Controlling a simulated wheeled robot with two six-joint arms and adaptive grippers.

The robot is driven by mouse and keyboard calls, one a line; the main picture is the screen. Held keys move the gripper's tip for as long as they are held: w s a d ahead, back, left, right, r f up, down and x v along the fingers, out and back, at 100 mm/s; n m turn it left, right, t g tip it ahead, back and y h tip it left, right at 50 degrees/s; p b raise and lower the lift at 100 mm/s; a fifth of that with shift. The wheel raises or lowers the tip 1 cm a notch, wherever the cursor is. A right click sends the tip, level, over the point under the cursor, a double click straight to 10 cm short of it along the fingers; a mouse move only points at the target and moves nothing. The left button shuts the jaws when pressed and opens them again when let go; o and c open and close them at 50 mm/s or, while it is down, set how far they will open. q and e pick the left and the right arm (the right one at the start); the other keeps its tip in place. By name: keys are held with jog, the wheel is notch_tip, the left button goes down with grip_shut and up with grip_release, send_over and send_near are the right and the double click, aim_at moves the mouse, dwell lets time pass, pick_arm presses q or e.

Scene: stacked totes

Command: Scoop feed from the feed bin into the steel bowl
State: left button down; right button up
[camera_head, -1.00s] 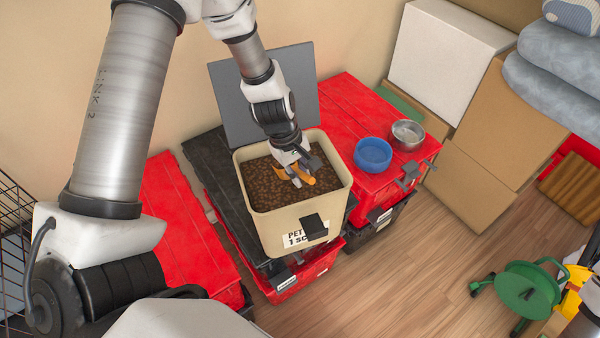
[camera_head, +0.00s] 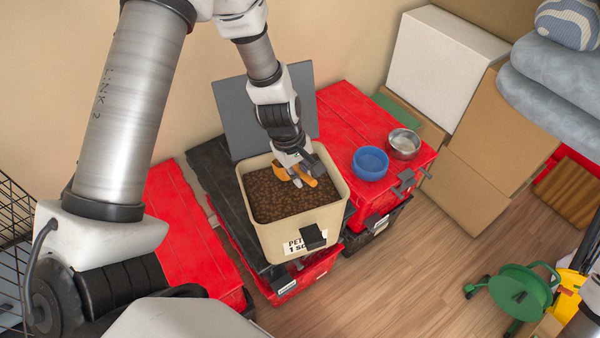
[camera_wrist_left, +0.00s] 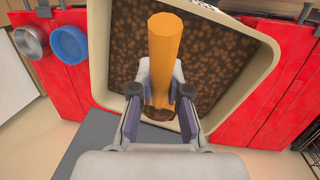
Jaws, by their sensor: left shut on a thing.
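The cream feed bin (camera_head: 268,236) is full of brown feed (camera_head: 275,200) and stands open on the stacked totes. My left gripper (camera_head: 298,177) is inside the bin's opening, shut on the handle of an orange scoop (camera_head: 309,181). In the left wrist view the gripper (camera_wrist_left: 160,95) clasps the orange handle (camera_wrist_left: 165,45). Brown feed shows below the fingers, but how full the scoop is cannot be told. The steel bowl (camera_head: 404,144) stands on the red tote at the right, apart from the gripper; it also shows in the left wrist view (camera_wrist_left: 30,41). My right gripper is not visible.
A blue bowl (camera_head: 370,163) stands beside the steel bowl on the red tote (camera_head: 345,115). The bin's grey lid (camera_head: 238,112) stands upright behind it. Cardboard boxes (camera_head: 500,140) are at the right. A green reel (camera_head: 522,292) is on the floor. The wooden floor in front is partly clear.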

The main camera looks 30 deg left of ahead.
pick_arm(q)
jog(key=shift+s+d+r+p, duration=0.1)
jog(key=shift+r+p, duration=0.1)
jog(key=shift+r, duration=0.4)
jog(key=shift+s+d+r+p, duration=0.1)
jog(key=shift+r+p, duration=0.05)
jog(key=shift+r, duration=0.4)
jog(key=r+p, duration=0.2)
jog(key=r+y+p, duration=0.1)
jog(key=r+p, duration=0.1)
jog(key=d+r+t+y+p, duration=0.1)
jog(key=r+p, duration=0.1)
jog(key=r, duration=0.1)
jog(key=shift+s, duration=0.25)
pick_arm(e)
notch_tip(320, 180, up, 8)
